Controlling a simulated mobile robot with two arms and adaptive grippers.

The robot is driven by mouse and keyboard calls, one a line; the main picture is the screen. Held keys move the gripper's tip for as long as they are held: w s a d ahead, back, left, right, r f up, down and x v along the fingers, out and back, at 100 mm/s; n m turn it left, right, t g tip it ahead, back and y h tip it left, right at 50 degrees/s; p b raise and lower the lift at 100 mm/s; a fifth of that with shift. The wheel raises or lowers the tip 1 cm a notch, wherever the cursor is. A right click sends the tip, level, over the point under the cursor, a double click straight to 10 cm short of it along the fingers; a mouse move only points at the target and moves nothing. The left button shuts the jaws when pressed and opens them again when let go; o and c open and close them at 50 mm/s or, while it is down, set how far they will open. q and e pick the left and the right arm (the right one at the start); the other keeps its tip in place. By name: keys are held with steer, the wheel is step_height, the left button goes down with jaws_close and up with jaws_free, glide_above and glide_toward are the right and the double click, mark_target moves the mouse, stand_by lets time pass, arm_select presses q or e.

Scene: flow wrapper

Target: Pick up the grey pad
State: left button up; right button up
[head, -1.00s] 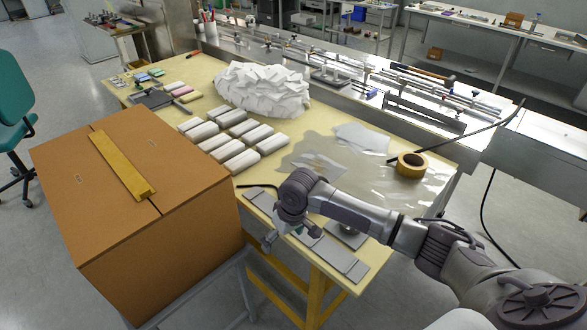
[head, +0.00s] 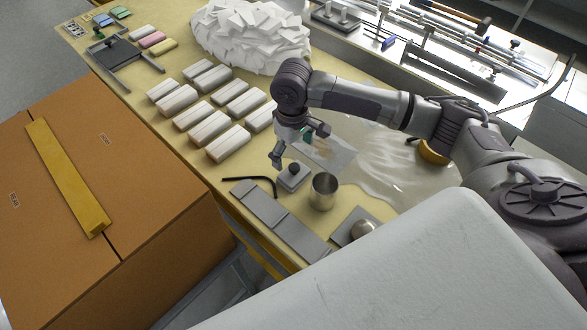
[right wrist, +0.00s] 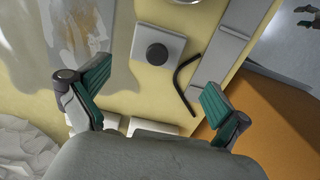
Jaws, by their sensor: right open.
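A small square grey pad with a round dark knob (head: 291,180) lies on the yellow table, near the front edge. In the right wrist view the same knobbed grey pad (right wrist: 172,45) lies ahead of the fingers, a little above the middle between them. My right gripper (head: 300,146) is open and empty, above the table and close to this pad, apart from it. Its two green-lined fingers (right wrist: 150,100) are spread wide in the right wrist view. Flat grey plates (head: 285,226) lie along the table's front edge. My left gripper is out of view.
A steel cup (head: 323,191) stands just right of the pad; a black bent rod (head: 252,179) lies left of it. White wrapped bars (head: 228,143) lie in rows behind. A large brown carton (head: 140,215) stands at the left. Clear film (head: 375,165) covers the table at right.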

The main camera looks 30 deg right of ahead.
mark_target(294, 167)
steer(key=f, duration=0.3)
steer(key=shift+d, duration=0.2)
step_height(294, 167, down, 3)
steer(key=shift+f+p, duration=0.15)
steer(key=shift+p, duration=0.35)
step_height(294, 167, down, 2)
steer(key=shift+f, duration=0.2)
steer(key=shift+d+f, duration=0.1)
steer(key=shift+f, duration=0.35)
steer(key=shift+c, duration=0.2)
steer(key=c, duration=1)
steer(key=shift+s, duration=0.1)
steer(key=shift+c, duration=0.7)
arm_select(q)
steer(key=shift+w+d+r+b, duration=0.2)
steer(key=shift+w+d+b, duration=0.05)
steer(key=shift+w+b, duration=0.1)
arm_select(e)
step_height(294, 167, up, 10)
steer(key=shift+r, duration=0.1)
